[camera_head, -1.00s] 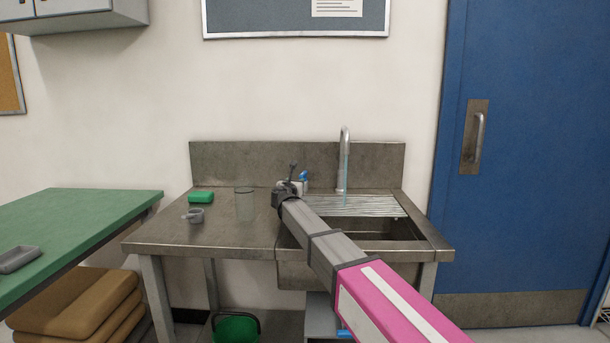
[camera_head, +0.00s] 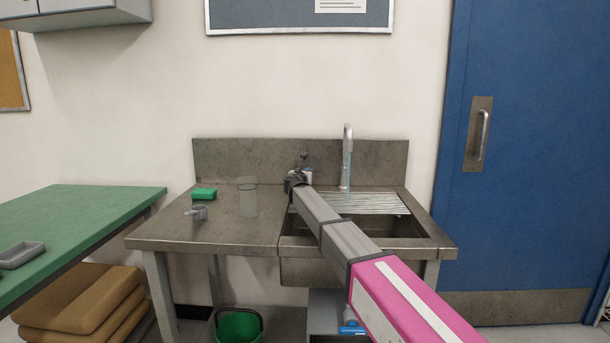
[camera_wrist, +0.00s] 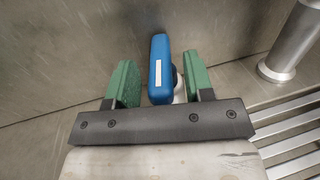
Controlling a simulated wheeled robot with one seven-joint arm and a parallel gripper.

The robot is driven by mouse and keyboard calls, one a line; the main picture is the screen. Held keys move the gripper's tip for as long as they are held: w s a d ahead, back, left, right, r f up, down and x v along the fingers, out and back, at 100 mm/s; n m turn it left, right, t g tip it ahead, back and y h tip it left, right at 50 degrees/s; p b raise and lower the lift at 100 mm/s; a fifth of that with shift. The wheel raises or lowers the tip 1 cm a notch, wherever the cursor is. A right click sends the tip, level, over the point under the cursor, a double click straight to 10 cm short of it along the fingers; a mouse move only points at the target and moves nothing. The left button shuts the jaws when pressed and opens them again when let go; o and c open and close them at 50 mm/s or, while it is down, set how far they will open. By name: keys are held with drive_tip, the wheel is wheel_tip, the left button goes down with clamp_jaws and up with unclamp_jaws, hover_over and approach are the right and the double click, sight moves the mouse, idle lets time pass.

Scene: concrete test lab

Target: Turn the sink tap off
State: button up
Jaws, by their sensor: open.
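The sink tap (camera_head: 347,160) is a tall curved metal spout at the back of the steel sink (camera_head: 405,248). A pale blue stream runs down from its mouth. In the wrist view the base of the spout (camera_wrist: 290,45) stands at the upper right. A blue lever handle with a white stripe (camera_wrist: 160,68) stands between the two green fingers of my gripper (camera_wrist: 160,84). The fingers are open, with a gap visible on each side of the handle. In the head view my gripper (camera_head: 302,172) is left of the spout, and my arm hides most of the handle.
A ribbed drainer (camera_head: 375,203) lies in front of the spout. A clear glass (camera_head: 247,197), a green sponge (camera_head: 204,194) and a small grey cup (camera_head: 198,212) stand on the counter (camera_head: 170,235) at left. The steel splashback (camera_head: 235,160) rises close behind.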

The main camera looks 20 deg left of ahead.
drive_tip(key=shift+c, duration=0.3)
drive_tip(key=c, duration=0.7)
drive_tip(key=shift+a+m+h, duration=0.1)
drive_tip(key=shift+m+h, duration=0.2)
drive_tip(key=shift+h, duration=0.2)
drive_tip(key=m+h, duration=0.1)
drive_tip(key=h, duration=0.1)
drive_tip(key=shift+w+a+m+h, duration=0.1)
drive_tip(key=shift+a+m+h, duration=0.15)
drive_tip(key=shift+m+h, duration=0.15)
drive_tip(key=m+g+h, duration=0.1)
drive_tip(key=h, duration=0.1)
drive_tip(key=m+g+h, duration=0.1)
drive_tip(key=m+h, duration=0.1)
drive_tip(key=a+m+h, duration=0.1)
drive_tip(key=h, duration=0.1)
drive_tip(key=shift+w+g, duration=0.25)
drive_tip(key=shift+g, duration=0.15)
drive_tip(key=m+g+h, duration=0.4)
drive_tip(key=h, duration=0.1)
drive_tip(key=shift+w+a+m+g, duration=0.2)
drive_tip(key=shift+w+m+g, duration=0.1)
drive_tip(key=shift+m, duration=0.1)
drive_tip(key=shift+w+m+g+h, duration=0.1)
drive_tip(key=shift+m+g+h, duration=1.2)
drive_tip(key=shift+g, duration=0.6)
drive_tip(key=shift+m, duration=0.3)
